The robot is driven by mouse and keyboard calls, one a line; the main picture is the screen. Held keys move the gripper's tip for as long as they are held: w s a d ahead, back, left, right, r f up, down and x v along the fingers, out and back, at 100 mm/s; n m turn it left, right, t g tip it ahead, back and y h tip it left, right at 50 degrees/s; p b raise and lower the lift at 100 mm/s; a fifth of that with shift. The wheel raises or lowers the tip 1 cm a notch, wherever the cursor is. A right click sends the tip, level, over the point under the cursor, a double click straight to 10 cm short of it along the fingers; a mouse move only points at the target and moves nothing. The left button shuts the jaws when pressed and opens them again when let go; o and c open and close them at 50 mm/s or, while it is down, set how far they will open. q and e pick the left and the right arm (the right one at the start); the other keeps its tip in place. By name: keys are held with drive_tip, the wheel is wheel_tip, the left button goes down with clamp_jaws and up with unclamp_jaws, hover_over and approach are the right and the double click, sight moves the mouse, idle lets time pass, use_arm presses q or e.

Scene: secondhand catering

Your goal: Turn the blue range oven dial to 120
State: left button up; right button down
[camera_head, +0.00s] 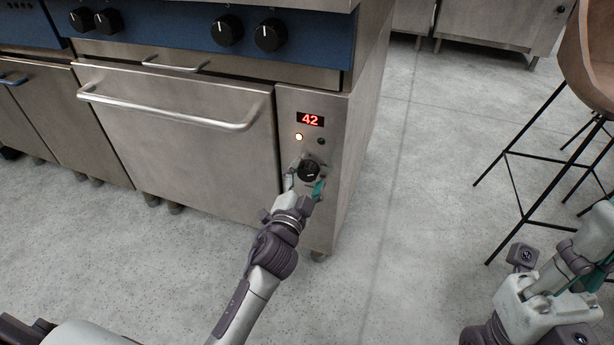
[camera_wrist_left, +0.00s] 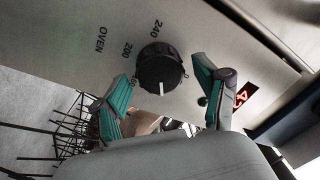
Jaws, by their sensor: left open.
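The oven dial (camera_head: 309,170) is a round black knob on the steel side panel of the blue range, under a red display (camera_head: 310,119) reading 42. In the left wrist view the dial (camera_wrist_left: 160,68) shows a white pointer mark aimed toward the bottom of the picture. The printed 240, 200, a partly covered number and OVEN lie to its left. My left gripper (camera_head: 305,183) is open at the dial, its teal-padded fingers on either side of it; I cannot tell whether they touch it. My right arm is at the lower right, with no gripper clearly visible.
The oven door handle (camera_head: 170,108) sticks out left of the panel. Several black knobs line the blue strip above. A brown stool (camera_head: 590,60) with thin black legs stands right; the floor between is clear.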

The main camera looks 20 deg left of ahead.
use_arm(q)
drive_tip(key=s, duration=1.2)
drive_tip(key=shift+f, duration=0.3)
